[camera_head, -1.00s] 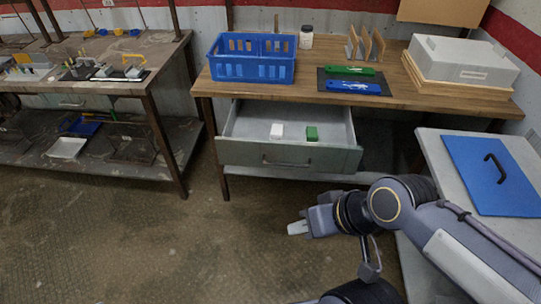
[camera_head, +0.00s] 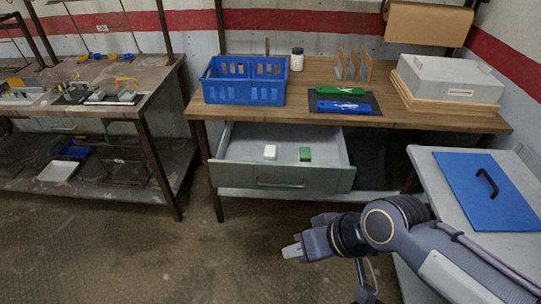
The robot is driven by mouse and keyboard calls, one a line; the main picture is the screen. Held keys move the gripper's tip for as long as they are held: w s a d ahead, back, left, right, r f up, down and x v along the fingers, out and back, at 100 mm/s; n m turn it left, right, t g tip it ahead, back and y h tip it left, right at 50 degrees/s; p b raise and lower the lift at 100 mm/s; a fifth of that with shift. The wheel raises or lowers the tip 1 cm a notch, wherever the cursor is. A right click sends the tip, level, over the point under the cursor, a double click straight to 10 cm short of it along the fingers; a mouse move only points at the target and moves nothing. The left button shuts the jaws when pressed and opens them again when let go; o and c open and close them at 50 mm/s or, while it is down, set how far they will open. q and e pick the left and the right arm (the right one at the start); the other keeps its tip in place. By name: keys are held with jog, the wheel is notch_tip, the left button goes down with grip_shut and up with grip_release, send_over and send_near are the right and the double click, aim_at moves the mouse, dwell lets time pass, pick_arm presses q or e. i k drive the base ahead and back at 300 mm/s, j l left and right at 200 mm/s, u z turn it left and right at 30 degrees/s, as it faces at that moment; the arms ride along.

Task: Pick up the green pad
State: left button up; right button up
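The green pad (camera_head: 305,154) is a small green block lying in the open drawer (camera_head: 240,146) under the wooden workbench. A white block (camera_head: 270,152) lies to its left in the same drawer, apart from it. My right gripper (camera_head: 292,251) is in front of and below the drawer, away from the green pad. It points left, and its fingers are too small to tell whether they are open or shut. My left gripper is not in view.
On the workbench (camera_head: 400,117) stand a blue crate (camera_head: 243,97), a jar (camera_head: 297,59), a black mat with green and blue tools, and a grey box (camera_head: 448,78). A grey side table (camera_head: 430,175) with a blue panel (camera_head: 487,188) is at right. The floor before the drawer is clear.

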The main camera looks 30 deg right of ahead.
aim_at(304, 153)
jog(key=z, duration=1.25)
jog(key=i+j, duration=1.3)
